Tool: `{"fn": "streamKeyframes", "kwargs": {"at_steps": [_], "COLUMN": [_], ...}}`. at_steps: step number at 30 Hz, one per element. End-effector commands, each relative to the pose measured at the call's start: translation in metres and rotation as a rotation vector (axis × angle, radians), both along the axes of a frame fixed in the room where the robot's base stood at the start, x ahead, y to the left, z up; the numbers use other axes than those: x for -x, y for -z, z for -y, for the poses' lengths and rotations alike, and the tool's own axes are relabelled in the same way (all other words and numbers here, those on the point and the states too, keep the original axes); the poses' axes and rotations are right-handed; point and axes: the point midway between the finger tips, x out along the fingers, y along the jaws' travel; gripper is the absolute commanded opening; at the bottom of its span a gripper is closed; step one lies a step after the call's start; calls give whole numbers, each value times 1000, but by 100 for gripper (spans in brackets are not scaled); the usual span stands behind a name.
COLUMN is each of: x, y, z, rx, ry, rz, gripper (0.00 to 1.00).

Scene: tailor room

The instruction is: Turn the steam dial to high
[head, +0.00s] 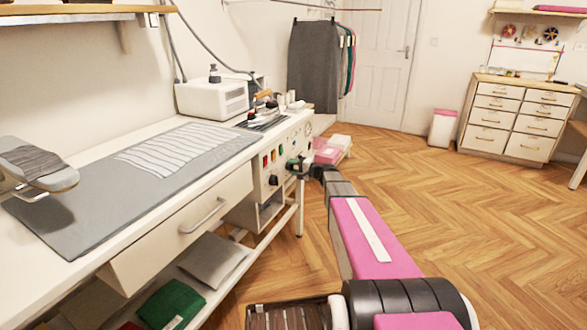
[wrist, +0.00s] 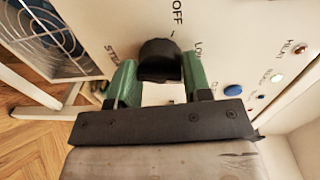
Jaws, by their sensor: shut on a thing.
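The steam dial (wrist: 158,55) is a round black knob on the white front panel (wrist: 110,22). The lettering OFF stands beyond it, LOW to its right, and part of STEAM to its left. My gripper (wrist: 157,78) is shut on the dial, with one green finger on each side. In the head view my gripper (head: 298,166) is at the panel on the right end of the white worktable (head: 95,148). The gripper hides part of the dial and the lettering below it. I cannot tell which mark the dial points to.
A blue button (wrist: 233,90) and several small lights lie right of the dial. A fan grille (wrist: 50,28) is at upper left. In the head view an iron (head: 264,112) and a white machine (head: 212,97) stand on the worktable. The wooden floor (head: 460,200) at right is mostly clear.

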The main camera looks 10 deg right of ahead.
Motion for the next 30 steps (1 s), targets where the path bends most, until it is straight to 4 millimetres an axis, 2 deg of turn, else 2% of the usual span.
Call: {"fn": "streamKeyframes", "kwargs": {"at_steps": [18,30], "x": [0,0], "y": [-1,0], "z": [0,0], "rx": [-339,-481], "ry": [-3,-1], "rz": [-463,-656], "gripper": [21,21]}}
